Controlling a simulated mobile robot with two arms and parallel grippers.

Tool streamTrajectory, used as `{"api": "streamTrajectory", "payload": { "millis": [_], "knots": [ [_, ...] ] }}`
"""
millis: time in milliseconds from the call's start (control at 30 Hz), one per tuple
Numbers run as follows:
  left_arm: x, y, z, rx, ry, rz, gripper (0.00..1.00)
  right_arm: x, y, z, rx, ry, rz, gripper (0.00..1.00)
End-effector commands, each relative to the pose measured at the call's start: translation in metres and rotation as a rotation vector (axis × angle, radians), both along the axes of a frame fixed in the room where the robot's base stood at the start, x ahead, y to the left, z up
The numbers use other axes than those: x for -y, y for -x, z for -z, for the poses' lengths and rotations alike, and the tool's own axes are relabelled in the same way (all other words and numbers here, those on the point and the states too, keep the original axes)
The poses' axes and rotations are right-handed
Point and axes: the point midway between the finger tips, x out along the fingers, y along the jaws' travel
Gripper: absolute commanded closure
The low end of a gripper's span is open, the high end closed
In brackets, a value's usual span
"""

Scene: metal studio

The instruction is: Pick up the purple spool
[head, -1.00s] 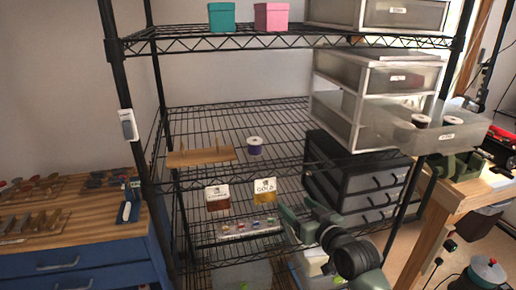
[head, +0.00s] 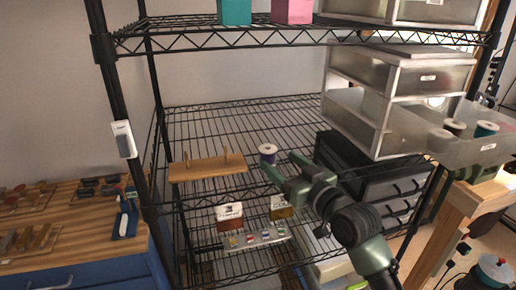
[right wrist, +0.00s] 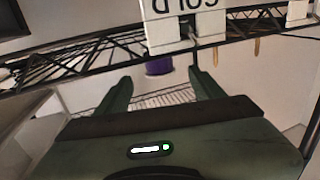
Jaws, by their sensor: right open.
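The purple spool (head: 268,157), with a white top, stands upright on the middle wire shelf (head: 215,120), close to its front edge. In the right wrist view the purple spool (right wrist: 158,67) shows ahead, between the directions of the two fingers and beyond their tips. My right gripper (head: 283,166) is open and empty, just in front of the spool and slightly to its right. Its two dark green fingers (right wrist: 160,88) are spread apart in the right wrist view. My left gripper is not in view.
A wooden rack (head: 207,168) with pegs stands left of the spool. Two label cards hang at the shelf's front edge; one card (right wrist: 185,22) shows upside down in the wrist view. An open drawer (head: 465,148) with more spools juts out at right.

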Motion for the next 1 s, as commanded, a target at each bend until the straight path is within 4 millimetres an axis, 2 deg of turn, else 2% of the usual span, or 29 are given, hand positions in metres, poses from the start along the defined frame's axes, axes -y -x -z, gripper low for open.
{"api": "streamTrajectory", "payload": {
  "millis": [200,367,500,700,967,1000],
  "knots": [
    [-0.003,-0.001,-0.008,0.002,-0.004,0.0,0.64,-0.012,-0.017,-0.003,0.001,-0.002,-0.002,0.32],
    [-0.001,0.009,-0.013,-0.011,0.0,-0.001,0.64,-0.018,-0.027,-0.005,0.001,-0.002,-0.001,0.32],
    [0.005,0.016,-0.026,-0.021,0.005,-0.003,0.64,-0.028,-0.044,-0.01,0.001,-0.001,-0.001,0.32],
    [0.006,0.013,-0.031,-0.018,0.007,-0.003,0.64,-0.04,-0.063,-0.006,0.001,-0.001,-0.001,0.32],
    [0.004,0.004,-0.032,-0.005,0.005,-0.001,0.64,-0.042,-0.066,-0.005,0.002,0.0,-0.001,0.32],
    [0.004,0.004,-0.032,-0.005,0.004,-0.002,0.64,-0.042,-0.066,-0.005,0.002,0.0,-0.001,0.35]
  ]
}}
